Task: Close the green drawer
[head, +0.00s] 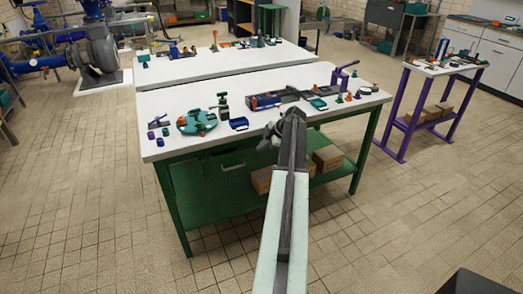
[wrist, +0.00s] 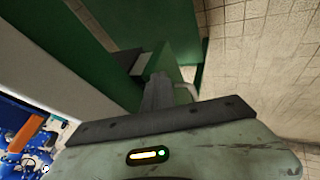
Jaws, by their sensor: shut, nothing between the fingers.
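The green drawer (head: 213,172) is under the top of the front workbench, left of my arm, with a pale bar handle on its front. In the wrist view a green panel (wrist: 170,66) with a pale handle (wrist: 187,92) lies just past my fingers; it looks like the drawer front. How far the drawer stands out is hard to tell. My gripper (head: 283,122) is at the bench's front edge in the head view, right of the drawer handle. In the wrist view my gripper (wrist: 158,88) is shut and empty, close to the green panel; contact cannot be told.
The white workbench top (head: 165,105) holds several tools and parts, including a teal vise-like part (head: 197,122). Cardboard boxes (head: 328,158) sit on its lower shelf. A purple stand (head: 405,110) is at the right.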

